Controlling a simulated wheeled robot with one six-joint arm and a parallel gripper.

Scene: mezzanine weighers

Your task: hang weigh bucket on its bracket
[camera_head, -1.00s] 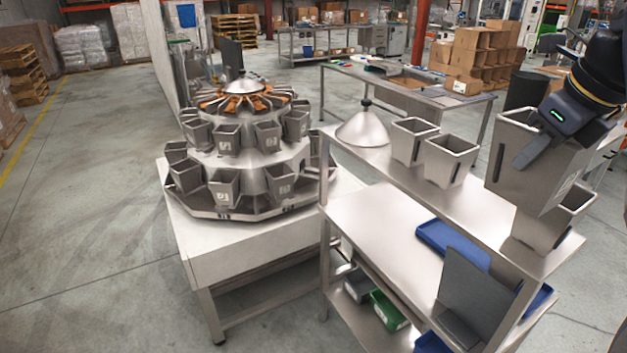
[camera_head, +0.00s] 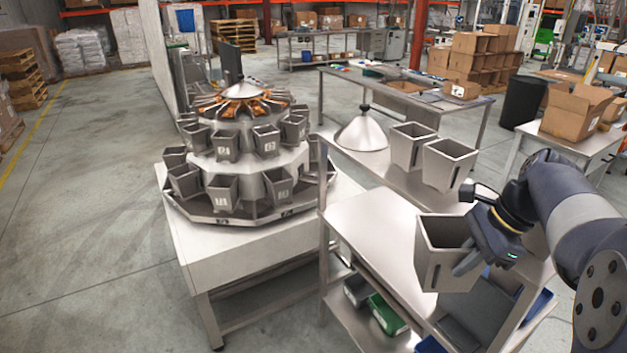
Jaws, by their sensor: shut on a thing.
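My gripper (camera_head: 472,262) is shut on the wall of a grey metal weigh bucket (camera_head: 432,268). It holds the bucket nearly upright, open top up, in front of the steel shelf unit. The round multihead weigher (camera_head: 245,165) stands to the left, well apart from the held bucket. Numbered buckets hang around it in an upper ring, such as one bucket (camera_head: 265,141), and a lower ring, such as another bucket (camera_head: 222,193). I cannot make out an empty bracket; the weigher's far side is hidden.
Two loose buckets (camera_head: 411,147) (camera_head: 449,164) and a steel cone (camera_head: 361,132) stand on the top shelf. My arm hides this shelf's right end. A green bin (camera_head: 386,314) sits low down. A white plinth (camera_head: 215,255) carries the weigher. Open floor (camera_head: 90,220) lies left.

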